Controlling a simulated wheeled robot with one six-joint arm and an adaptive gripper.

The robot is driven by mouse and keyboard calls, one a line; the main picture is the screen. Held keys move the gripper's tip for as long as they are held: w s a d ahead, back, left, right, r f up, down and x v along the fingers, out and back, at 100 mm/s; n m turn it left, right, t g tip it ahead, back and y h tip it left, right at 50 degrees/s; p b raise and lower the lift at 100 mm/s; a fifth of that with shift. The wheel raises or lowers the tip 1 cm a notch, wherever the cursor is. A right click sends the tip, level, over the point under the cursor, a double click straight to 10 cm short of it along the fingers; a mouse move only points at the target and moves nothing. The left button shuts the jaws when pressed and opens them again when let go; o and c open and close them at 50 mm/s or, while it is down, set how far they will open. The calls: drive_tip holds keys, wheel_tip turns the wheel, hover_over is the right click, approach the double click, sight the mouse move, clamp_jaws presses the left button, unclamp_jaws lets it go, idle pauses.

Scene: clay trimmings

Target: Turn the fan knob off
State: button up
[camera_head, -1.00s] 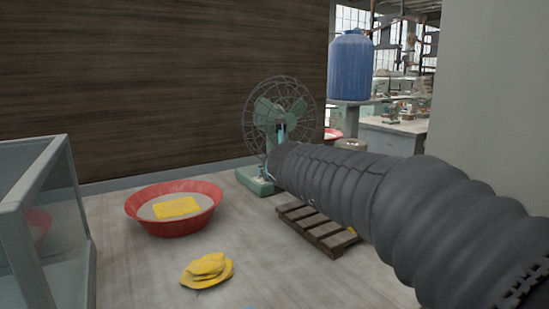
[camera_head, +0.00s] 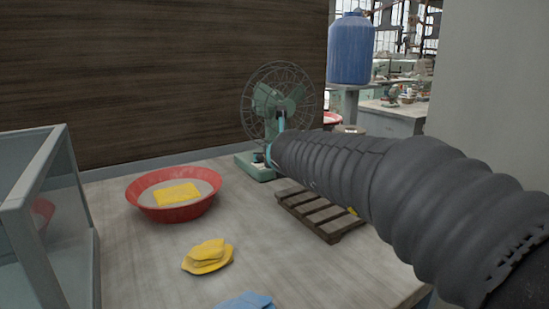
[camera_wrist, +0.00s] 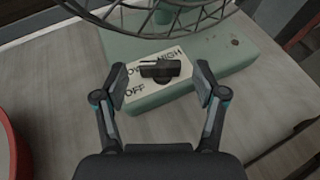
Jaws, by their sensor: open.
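The green fan (camera_head: 278,105) stands at the back of the table, against the dark wall. In the wrist view its green base (camera_wrist: 225,60) carries a white label plate (camera_wrist: 133,88) reading LOW, HIGH and OFF. The black fan knob (camera_wrist: 160,69) sits on that plate, its bar lying roughly crosswise in the picture, away from the OFF word. My gripper (camera_wrist: 158,82) is open, with one finger on each side of the knob and apart from it as far as I can see. In the head view my arm hides most of the gripper and the knob.
A red basin (camera_head: 150,205) with a yellow sponge-like block (camera_head: 177,194) is left of the fan. Yellow pieces (camera_head: 207,257) and a blue cloth (camera_head: 245,301) lie nearer. A wooden pallet (camera_head: 318,212) is under my arm. A glass case (camera_head: 45,215) stands at left. The fan's wire guard (camera_wrist: 150,22) hangs close above the knob.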

drive_tip(key=shift+s+r, duration=0.1)
drive_tip(key=v, duration=1.1)
drive_tip(key=shift+s, duration=0.35)
